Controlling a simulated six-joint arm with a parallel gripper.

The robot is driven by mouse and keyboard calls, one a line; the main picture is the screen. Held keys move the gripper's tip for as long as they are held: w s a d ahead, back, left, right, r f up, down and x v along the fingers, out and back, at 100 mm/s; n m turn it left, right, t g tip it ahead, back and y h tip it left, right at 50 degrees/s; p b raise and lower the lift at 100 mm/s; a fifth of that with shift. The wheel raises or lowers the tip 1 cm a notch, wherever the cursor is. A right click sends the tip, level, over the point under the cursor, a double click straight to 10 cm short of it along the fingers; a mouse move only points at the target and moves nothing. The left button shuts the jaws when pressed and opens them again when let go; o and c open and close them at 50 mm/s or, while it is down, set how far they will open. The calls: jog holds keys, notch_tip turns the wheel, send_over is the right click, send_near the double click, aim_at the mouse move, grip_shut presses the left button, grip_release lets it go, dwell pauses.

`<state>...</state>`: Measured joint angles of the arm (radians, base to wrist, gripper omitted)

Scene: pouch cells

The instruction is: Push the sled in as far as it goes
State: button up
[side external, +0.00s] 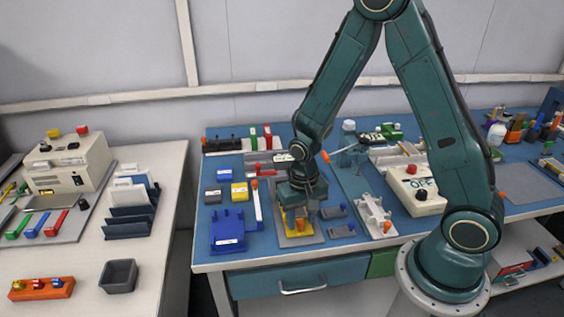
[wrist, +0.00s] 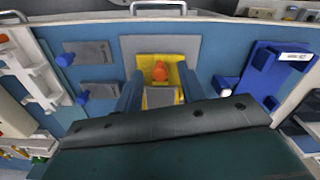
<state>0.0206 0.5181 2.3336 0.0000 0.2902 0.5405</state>
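A yellow U-shaped fixture (side external: 289,221) sits on a grey plate (side external: 305,239) near the table's front edge. In the wrist view the yellow fixture (wrist: 176,64) holds an upright orange knob (wrist: 160,72), with a grey block (wrist: 159,97) just below it in the picture. The grey block and knob look like the sled, but I cannot tell for sure. My gripper (side external: 298,205) is low over the fixture, pointing down. In the wrist view its two fingers (wrist: 160,95) stand wide apart, one each side of the yellow fixture. Contact with the sled is hidden.
A blue fixture (side external: 228,232) stands to the left, close to my gripper. Small grey plates with blue knobs (side external: 335,212) and a white fixture (side external: 375,215) lie to the right. A control box (side external: 414,188) stands further right. The table's front edge is near.

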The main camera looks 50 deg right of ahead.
notch_tip(320, 180, up, 14)
jog(key=shift+f, duration=0.25)
dwell(0.6)
jog(key=shift+r, duration=0.15)
dwell(0.6)
jog(key=s+r+n+t, duration=0.5)
jog(key=s+r+n, duration=0.1)
jog(key=s+r, duration=0.7)
jog(key=shift+s+a+r+t, duration=0.2)
jog(key=shift+s+a+t, duration=0.15)
jog(key=shift+s, duration=0.45)
